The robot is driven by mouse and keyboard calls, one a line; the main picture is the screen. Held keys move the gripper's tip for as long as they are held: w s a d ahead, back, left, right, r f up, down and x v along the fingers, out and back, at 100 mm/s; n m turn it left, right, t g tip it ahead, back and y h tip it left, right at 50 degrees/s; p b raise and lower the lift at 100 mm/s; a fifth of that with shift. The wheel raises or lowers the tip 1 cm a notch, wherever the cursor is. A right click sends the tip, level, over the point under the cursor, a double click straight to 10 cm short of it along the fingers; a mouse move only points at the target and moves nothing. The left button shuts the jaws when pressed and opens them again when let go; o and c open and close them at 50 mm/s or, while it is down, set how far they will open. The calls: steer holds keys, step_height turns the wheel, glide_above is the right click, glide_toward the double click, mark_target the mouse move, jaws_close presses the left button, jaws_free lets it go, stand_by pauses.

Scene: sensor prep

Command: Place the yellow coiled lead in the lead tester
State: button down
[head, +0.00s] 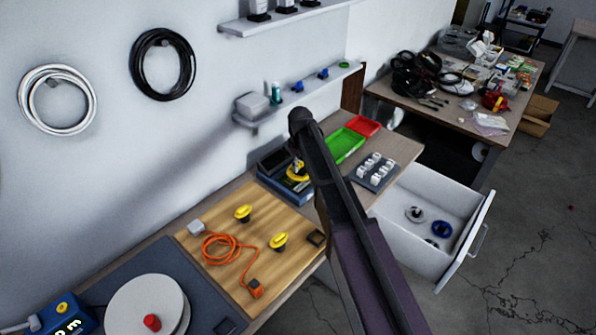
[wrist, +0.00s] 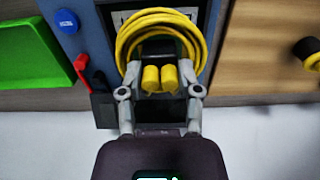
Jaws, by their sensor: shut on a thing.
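The yellow coiled lead (wrist: 199,35) is a round coil with two yellow ends between my fingers in the wrist view. My gripper (wrist: 160,60) is shut on it. In the head view the lead (head: 298,176) shows at the tester, below the end of my arm. The lead tester (head: 290,190) is a blue box with a dark recessed top. In the wrist view the tester (wrist: 78,42) lies beneath the coil, with a blue button (wrist: 66,21) and a red lever (wrist: 81,68). I cannot tell whether the coil touches the tester; my gripper hides part of it.
A wooden board (head: 220,268) left of the tester holds an orange cable (head: 215,246) and two yellow-topped knobs (head: 279,241). Green (head: 344,146) and red (head: 362,125) trays and a grey block of white pieces (head: 375,171) are to the right. A drawer (head: 405,200) stands open.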

steer(key=shift+w+a, duration=0.1)
steer(key=shift+w, duration=0.05)
steer(key=shift+w+a, duration=0.15)
steer(key=shift+w, duration=0.1)
steer(key=shift+w+a+f+b, duration=0.1)
steer(key=shift+w+f+b, duration=0.05)
steer(key=shift+f+b, duration=0.35)
steer(key=shift+w+a+f+b, duration=0.1)
steer(key=shift+f+b, duration=0.35)
steer(key=shift+f, duration=0.05)
steer(key=shift+f+b, duration=0.85)
steer(key=shift+f, duration=0.15)
steer(key=shift+c, duration=1.5)
jaws_free()
steer(key=shift+r, duration=0.2)
step_height(320, 180, up, 12)
steer(key=p, duration=1.2)
